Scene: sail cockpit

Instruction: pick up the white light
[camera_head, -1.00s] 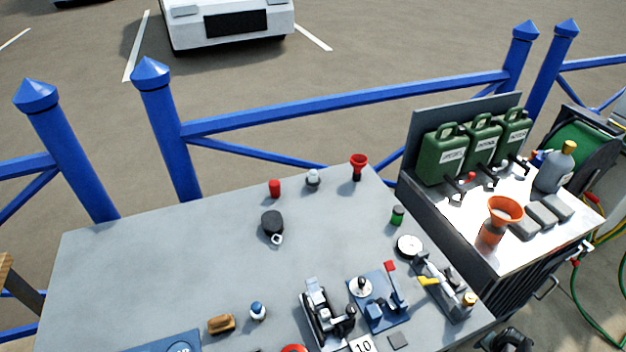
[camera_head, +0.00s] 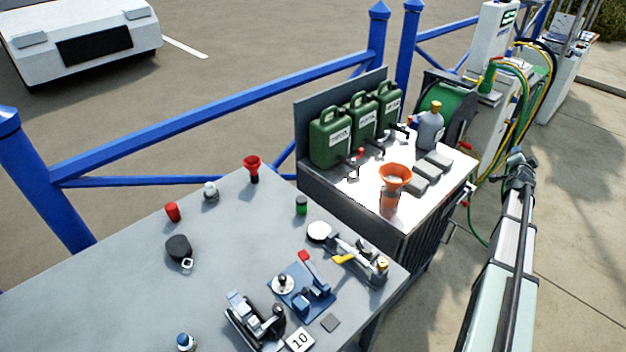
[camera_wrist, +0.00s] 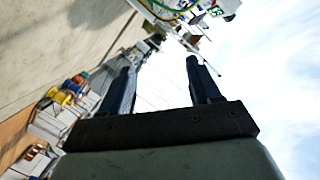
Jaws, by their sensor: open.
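The white light (camera_head: 210,192) is a small piece with a pale rounded top and a darker base. It stands upright near the back edge of the grey table, between a red light (camera_head: 172,212) and a red funnel (camera_head: 252,168). A small green light (camera_head: 301,205) stands farther right. My gripper (camera_wrist: 162,68) shows in the wrist view with its two dark fingers apart and nothing between them. It points away from the table, and the white light is not visible there. In the head view my arm is at the right, well away from the white light.
A black round piece with a ring (camera_head: 178,248) lies in front of the white light. Blue and black hardware (camera_head: 300,292) crowds the table's front right. Green cans (camera_head: 330,137) and an orange funnel (camera_head: 395,178) stand on the side bench. A blue railing (camera_head: 215,113) runs behind.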

